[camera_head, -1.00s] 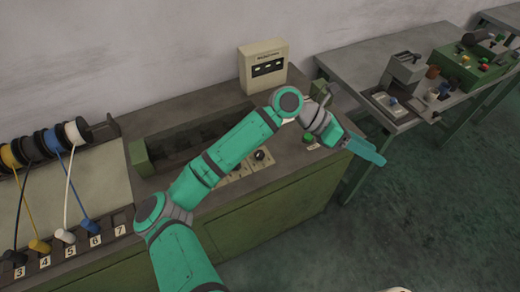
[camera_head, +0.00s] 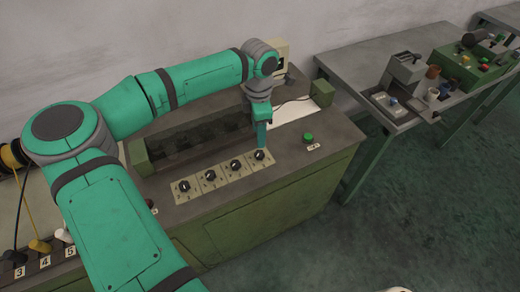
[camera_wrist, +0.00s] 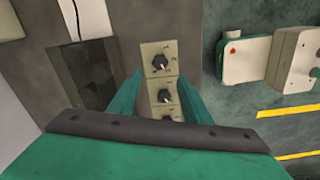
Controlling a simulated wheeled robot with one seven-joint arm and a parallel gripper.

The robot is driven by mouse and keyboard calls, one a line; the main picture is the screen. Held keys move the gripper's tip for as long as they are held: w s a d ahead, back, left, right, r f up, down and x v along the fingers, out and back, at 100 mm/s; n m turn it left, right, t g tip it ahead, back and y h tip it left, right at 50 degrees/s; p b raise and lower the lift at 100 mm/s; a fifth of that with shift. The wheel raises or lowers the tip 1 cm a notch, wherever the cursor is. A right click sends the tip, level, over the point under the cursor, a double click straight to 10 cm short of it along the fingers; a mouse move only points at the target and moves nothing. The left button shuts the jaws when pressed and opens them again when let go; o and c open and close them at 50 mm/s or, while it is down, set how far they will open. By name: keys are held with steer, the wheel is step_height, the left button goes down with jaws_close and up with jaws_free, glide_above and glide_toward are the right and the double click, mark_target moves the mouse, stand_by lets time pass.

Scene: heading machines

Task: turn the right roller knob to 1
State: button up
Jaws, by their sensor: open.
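Several black knobs stand in a row on beige plates on the machine's top. The right roller knob (camera_head: 259,155) is the one at the row's right end. My gripper (camera_head: 261,146) points down just over it and hides part of its plate. In the wrist view, the top knob (camera_wrist: 160,62) lies ahead between my two spread teal fingers (camera_wrist: 162,78). I see no clear contact. The knob carries a light pointer mark; the plate's markings are too small to read. A second knob (camera_wrist: 165,96) shows below it, and a third is mostly hidden by my gripper's body.
A dark trough (camera_head: 195,135) runs behind the knob row. A green button (camera_head: 308,137) is to the right on the machine's top. A beige box (camera_head: 281,55) stands behind my wrist. A grey table (camera_head: 345,65) with other devices stands further right.

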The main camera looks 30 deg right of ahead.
mark_target(259, 153)
step_height(259, 153, down, 10)
steer(key=shift+d+r, duration=0.1)
steer(key=shift+r, duration=0.05)
steer(key=shift+c, duration=0.2)
steer(key=c, duration=1)
steer(key=shift+s+d, duration=0.1)
steer(key=shift+d, duration=0.05)
